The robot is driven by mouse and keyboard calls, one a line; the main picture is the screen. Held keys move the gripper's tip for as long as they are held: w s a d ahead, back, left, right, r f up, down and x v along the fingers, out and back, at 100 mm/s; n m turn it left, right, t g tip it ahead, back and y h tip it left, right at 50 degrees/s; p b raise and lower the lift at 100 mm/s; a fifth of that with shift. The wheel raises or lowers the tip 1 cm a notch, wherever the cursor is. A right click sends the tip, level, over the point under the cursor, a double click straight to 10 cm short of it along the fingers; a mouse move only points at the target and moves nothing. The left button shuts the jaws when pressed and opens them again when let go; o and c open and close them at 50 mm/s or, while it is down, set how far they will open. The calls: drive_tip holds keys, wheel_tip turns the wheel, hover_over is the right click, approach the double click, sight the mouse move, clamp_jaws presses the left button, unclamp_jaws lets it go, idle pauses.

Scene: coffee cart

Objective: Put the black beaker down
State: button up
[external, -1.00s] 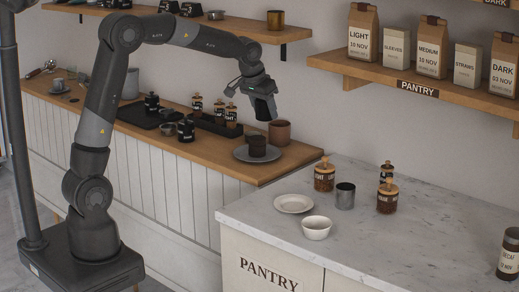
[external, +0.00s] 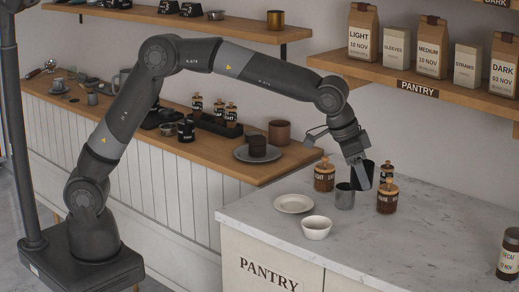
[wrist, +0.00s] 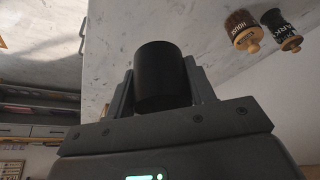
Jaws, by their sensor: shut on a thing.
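The black beaker (external: 368,170) is held between the fingers of my gripper (external: 362,178) over the marble counter, beside the grey metal cup (external: 345,196) and the cork-topped jars. In the wrist view the beaker (wrist: 160,75) sits between the two fingers of my gripper (wrist: 160,88), which are shut on it. Its lower end is partly hidden in the external view, and I cannot tell if it touches the counter.
The marble counter (external: 265,212) also holds a white plate (external: 294,203), a white bowl (external: 316,228), a jar (external: 324,175) on the left and a jar (external: 388,197) on the right. A dark canister (external: 509,255) stands far right. The counter's front middle is clear.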

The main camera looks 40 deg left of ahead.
drive_tip(key=s+d+m, duration=0.1)
drive_tip(key=s+d, duration=0.4)
hover_over(383, 240)
drive_tip(key=s+a, duration=0.1)
drive_tip(key=shift+h, duration=0.3)
wheel_tip(383, 240, down, 12)
drive_tip(key=shift+a, duration=0.1)
drive_tip(key=shift+f, duration=2)
drive_tip(key=shift+f, duration=0.1)
drive_tip(key=o, duration=1)
drive_tip(key=v, duration=1.2)
drive_tip(key=shift+w+r, duration=0.2)
drive_tip(key=shift+r, duration=0.05)
